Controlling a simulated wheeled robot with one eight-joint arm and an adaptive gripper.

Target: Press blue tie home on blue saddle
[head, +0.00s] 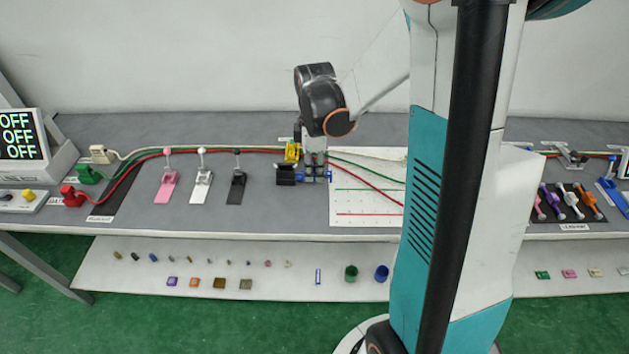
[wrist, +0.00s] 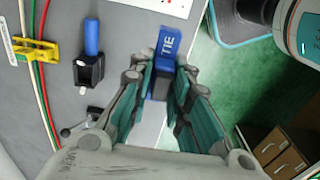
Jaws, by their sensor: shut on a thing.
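The blue tie (wrist: 167,52), a blue block lettered TIE, sits between the fingertips of my gripper (wrist: 168,88) in the wrist view. I cannot tell whether this is the blue saddle. The black block also shows left of my gripper in the head view (head: 286,175).
A yellow clip (wrist: 36,50) sits at the white, green and red cables (wrist: 44,95). Pink (head: 167,180), white (head: 202,178) and black (head: 237,180) levers stand to the left on the bench. A white lined board (head: 350,208) lies to the right. Small parts lie on the lower shelf (head: 140,270).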

